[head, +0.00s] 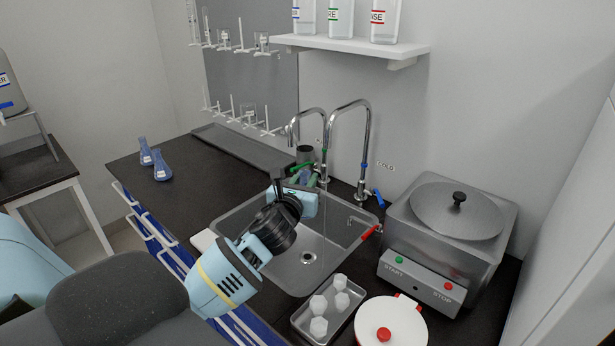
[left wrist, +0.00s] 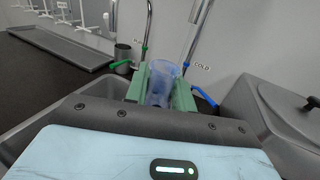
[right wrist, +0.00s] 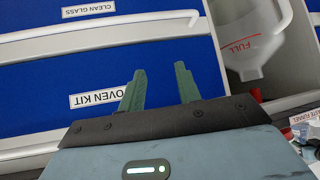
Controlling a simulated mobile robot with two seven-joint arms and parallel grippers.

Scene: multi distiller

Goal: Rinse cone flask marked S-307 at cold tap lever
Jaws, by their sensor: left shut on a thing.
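My left gripper (head: 301,178) reaches over the sink (head: 330,248), near the tap spouts. In the left wrist view its green fingers (left wrist: 160,85) are shut on a translucent blue cone flask (left wrist: 163,80), which looks about upright; no marking on it is readable. In the head view the flask is mostly hidden. The cold tap (head: 364,140) has a blue lever (head: 378,197) right of the gripper; the lever also shows in the left wrist view (left wrist: 204,97), apart from the fingers. My right gripper (right wrist: 160,72) is open and empty, before blue drawers.
Another tap (head: 312,115) with a green lever stands left of the cold one. Two blue flasks (head: 162,166) stand on the left counter. A metal heater box (head: 450,225), a tray of white pieces (head: 312,328) and a white lidded pot (head: 405,322) crowd the right.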

